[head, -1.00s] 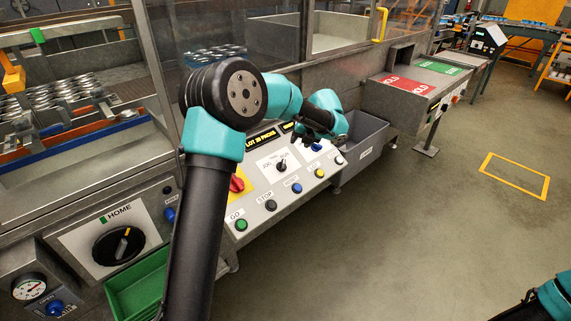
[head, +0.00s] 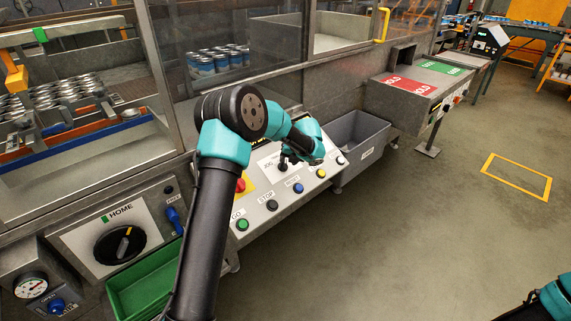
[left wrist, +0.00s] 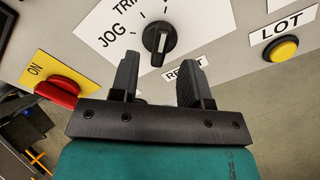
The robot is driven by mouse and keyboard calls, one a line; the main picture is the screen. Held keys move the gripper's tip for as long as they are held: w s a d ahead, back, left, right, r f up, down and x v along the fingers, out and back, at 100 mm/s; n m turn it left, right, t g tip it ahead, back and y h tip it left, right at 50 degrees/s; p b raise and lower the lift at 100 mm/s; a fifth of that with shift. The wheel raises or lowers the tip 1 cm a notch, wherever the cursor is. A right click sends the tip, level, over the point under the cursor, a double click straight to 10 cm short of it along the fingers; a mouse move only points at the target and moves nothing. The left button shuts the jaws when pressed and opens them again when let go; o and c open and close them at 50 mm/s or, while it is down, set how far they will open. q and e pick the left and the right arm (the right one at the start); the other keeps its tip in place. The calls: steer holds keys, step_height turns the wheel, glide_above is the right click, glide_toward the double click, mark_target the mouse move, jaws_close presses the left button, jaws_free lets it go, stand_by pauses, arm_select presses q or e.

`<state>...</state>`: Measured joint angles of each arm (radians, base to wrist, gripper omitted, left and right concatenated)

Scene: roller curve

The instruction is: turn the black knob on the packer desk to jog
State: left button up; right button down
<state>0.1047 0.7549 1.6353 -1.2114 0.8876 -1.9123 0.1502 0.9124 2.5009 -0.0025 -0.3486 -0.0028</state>
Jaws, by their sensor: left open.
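The black knob (left wrist: 158,38) sits on a white plate of the packer desk (head: 262,214). In the left wrist view the word JOG is left of the knob, and a partly cut-off label is above it. The knob's grip stands roughly upright in that view, not turned toward JOG. My left gripper (left wrist: 160,70) is open and empty, its two fingers just below the knob in that view and apart from it. In the head view my left wrist hangs over the desk and partly covers the plate. My right arm (head: 552,300) shows only at the lower right corner.
A red switch (left wrist: 58,92) on a yellow plate is left of the knob. A yellow LOT button (left wrist: 284,49) is to its right. Green (head: 242,225), black (head: 272,205) and blue (head: 298,188) buttons line the desk's front. A grey bin (head: 352,150) stands beyond.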

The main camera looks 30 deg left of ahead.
mark_target(285, 163)
arm_select(q)
steer(key=shift+x, duration=2)
steer(key=shift+c, duration=0.2)
jaws_close()
